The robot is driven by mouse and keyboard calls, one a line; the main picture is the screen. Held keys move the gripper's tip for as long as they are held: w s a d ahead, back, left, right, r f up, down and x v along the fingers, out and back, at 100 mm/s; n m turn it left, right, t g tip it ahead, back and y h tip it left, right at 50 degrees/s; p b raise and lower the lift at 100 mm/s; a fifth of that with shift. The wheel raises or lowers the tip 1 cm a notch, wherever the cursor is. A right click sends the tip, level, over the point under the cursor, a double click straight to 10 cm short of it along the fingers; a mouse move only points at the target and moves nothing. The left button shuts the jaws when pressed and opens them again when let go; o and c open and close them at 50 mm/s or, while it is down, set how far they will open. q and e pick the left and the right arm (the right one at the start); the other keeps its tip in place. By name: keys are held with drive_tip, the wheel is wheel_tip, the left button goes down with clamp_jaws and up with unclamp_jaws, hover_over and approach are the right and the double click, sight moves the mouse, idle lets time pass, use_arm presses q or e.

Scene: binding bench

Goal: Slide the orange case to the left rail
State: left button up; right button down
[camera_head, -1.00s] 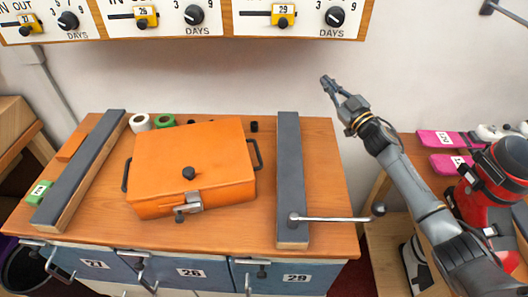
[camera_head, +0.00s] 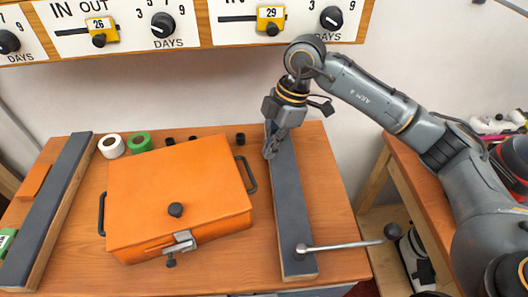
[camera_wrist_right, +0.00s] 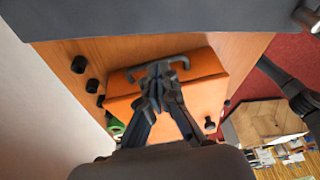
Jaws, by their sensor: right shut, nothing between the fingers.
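The orange case (camera_head: 172,190) lies on the bench between two dark rails, with a black knob on its lid, a metal latch in front and a dark handle on each side. The case also shows in the right wrist view (camera_wrist_right: 205,97). The left rail (camera_head: 47,205) stands apart from it, with a strip of bare wood between. My right gripper (camera_head: 268,155) is shut and empty, pointing down over the right rail (camera_head: 293,205), to the right of the case's right handle (camera_head: 247,174). In the wrist view its fingertips overlap that handle. My left gripper is not in view.
A white tape roll (camera_head: 111,146) and a green tape roll (camera_head: 138,142) stand behind the case, with several small black pieces beside them. A metal lever (camera_head: 340,246) sticks out from the right rail. A dial panel (camera_head: 180,20) hangs on the wall.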

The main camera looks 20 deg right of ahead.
drive_tip(key=p+x, duration=0.1)
drive_tip(key=x, duration=0.7)
drive_tip(key=shift+s+a, duration=0.1)
drive_tip(key=shift+f, duration=0.25)
drive_tip(key=shift+a, duration=0.1)
